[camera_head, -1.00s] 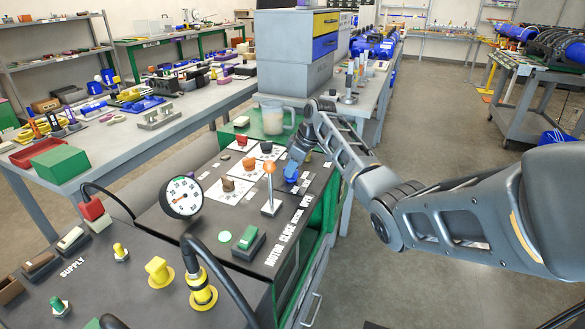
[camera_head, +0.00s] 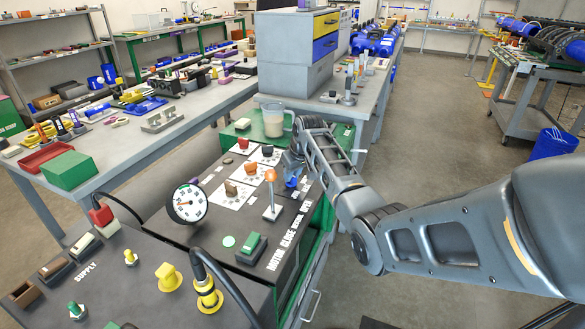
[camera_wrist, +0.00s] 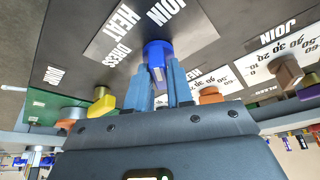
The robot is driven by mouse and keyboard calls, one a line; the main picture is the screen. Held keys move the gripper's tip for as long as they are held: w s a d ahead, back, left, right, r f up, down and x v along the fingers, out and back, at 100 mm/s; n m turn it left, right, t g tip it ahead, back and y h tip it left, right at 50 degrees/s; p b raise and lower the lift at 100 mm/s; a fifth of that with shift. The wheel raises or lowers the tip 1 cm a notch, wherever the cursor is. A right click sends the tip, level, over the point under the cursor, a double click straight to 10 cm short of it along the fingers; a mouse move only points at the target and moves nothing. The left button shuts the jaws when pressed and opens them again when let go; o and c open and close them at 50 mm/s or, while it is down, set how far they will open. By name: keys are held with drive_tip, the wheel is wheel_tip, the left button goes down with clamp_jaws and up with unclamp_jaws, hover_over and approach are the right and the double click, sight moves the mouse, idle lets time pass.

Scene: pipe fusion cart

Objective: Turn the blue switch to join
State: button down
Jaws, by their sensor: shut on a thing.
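The blue switch (camera_wrist: 157,50) stands on a grey plate printed JOIN, HEAT and DRESS (camera_wrist: 118,52) in the wrist view. My gripper (camera_wrist: 161,74) is shut on it, with one finger on each side of its handle. The fingers partly cover the switch, and I cannot tell which word it points to. In the head view the blue switch (camera_head: 294,181) shows at the panel's right side. My gripper (camera_head: 292,163) reaches down to it there, its fingertips mostly hidden.
Orange, brown and red knobs stand on white dial plates left of my gripper. An orange-topped lever (camera_head: 271,178), a green rocker switch (camera_head: 251,247) and a pressure gauge (camera_head: 187,203) stand nearer. A clear jug (camera_head: 273,121) stands behind.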

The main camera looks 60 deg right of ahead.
drive_tip(key=shift+a+m+g+h+p, duration=0.15)
drive_tip(key=shift+m+g+h+p, duration=0.3)
drive_tip(key=shift+m, duration=0.95)
drive_tip(key=shift+f+m, duration=0.15)
drive_tip(key=shift+m, duration=0.15)
drive_tip(key=c, duration=1.1)
unclamp_jaws()
drive_tip(key=shift+v, duration=3.95)
